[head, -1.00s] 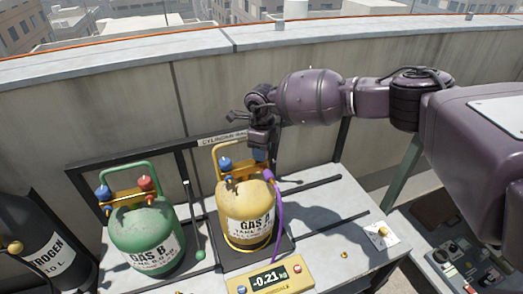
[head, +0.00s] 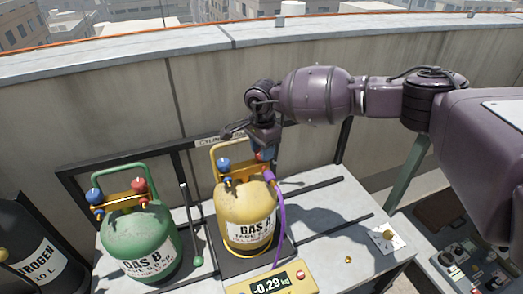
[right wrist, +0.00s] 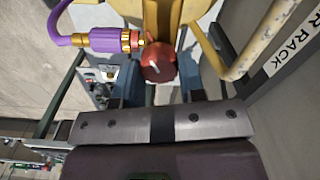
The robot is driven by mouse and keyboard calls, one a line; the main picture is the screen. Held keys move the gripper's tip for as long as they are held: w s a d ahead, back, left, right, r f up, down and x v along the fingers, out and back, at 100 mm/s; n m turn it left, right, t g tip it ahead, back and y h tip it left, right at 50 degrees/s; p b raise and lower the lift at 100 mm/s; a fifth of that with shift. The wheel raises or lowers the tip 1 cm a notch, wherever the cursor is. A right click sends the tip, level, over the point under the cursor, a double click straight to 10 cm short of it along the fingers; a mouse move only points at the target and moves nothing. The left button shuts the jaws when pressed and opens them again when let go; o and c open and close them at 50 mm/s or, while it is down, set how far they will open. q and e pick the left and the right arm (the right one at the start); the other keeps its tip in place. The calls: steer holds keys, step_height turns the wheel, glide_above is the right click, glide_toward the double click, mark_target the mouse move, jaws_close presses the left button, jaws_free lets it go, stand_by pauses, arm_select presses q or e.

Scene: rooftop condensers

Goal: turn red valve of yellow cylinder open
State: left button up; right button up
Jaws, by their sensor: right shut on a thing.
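The yellow cylinder (head: 243,205), marked GAS A, stands upright on a scale on the grey bench. Its red valve (right wrist: 158,62) shows in the right wrist view, between my two fingers and beside the brass fitting of a purple hose (right wrist: 80,40). In the head view my right gripper (head: 264,153) comes down from above at the back right of the cylinder's top and hides most of that valve. It is shut on the red valve. My left gripper is not in view.
A green cylinder (head: 140,240), marked GAS B, stands at left with blue and red knobs. A black nitrogen bottle (head: 30,250) is further left. The scale display (head: 270,284) reads -0.29 kg. A black rack rail and the parapet wall (head: 110,110) lie behind.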

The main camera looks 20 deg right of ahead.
steer(key=shift+w+f+n+b, duration=0.1)
steer(key=shift+n+b, duration=0.2)
steer(key=shift+n, duration=0.7)
steer(key=n+b, duration=0.1)
steer(key=n, duration=0.2)
steer(key=shift+n, duration=0.3)
steer(key=n+b, duration=0.1)
steer(key=n, duration=0.2)
steer(key=n+b, duration=0.1)
steer(key=n, duration=0.1)
steer(key=shift+a+n, duration=0.1)
steer(key=shift+n, duration=0.6)
steer(key=shift+r+b, duration=0.2)
steer(key=shift+b, duration=0.1)
steer(key=o, duration=0.9)
steer(key=shift+o, duration=0.2)
